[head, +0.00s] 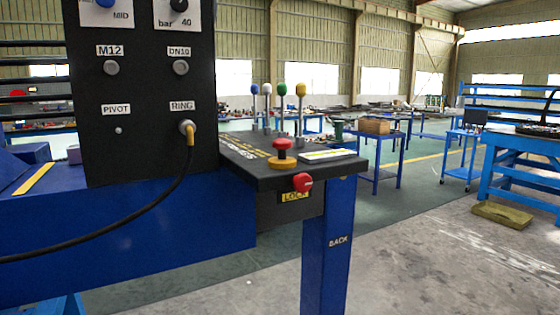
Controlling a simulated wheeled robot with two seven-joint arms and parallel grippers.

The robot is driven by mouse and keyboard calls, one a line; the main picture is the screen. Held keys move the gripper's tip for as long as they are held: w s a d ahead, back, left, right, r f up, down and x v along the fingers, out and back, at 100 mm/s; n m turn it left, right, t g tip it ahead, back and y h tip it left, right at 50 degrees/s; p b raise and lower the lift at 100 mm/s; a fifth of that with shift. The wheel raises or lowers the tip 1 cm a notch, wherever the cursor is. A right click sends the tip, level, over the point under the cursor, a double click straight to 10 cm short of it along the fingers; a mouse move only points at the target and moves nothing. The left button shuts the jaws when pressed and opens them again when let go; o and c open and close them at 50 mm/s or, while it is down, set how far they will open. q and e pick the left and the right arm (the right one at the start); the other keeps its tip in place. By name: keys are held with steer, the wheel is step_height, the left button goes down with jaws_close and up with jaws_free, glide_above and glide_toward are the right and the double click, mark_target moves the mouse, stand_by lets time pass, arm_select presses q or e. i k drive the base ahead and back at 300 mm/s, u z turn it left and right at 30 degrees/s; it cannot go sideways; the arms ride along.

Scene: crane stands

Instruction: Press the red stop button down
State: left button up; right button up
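A red mushroom-shaped button (282,146) on a yellow base (282,163) stands on the black top of a control console (246,152), near its front edge. Its cap sits clear above the base on a red stem. A second red knob (302,182) is on the console's front face, beside a yellow "LOCK" label (294,197). I cannot tell from this frame whether the button is pressed. Neither my left nor my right gripper shows in the head view.
Several levers with coloured knobs (281,90) rise behind the button. A black panel (140,125) with labelled fittings stands at left, with a black hose (150,212) hanging from it. A blue post (329,250) supports the console. The floor (430,262) at right is open.

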mark_target(282, 145)
steer(key=z, duration=1.45)
steer(key=i, duration=1.75)
steer(key=u, duration=0.8)
steer(key=i, duration=1.3)
steer(key=u, duration=3)
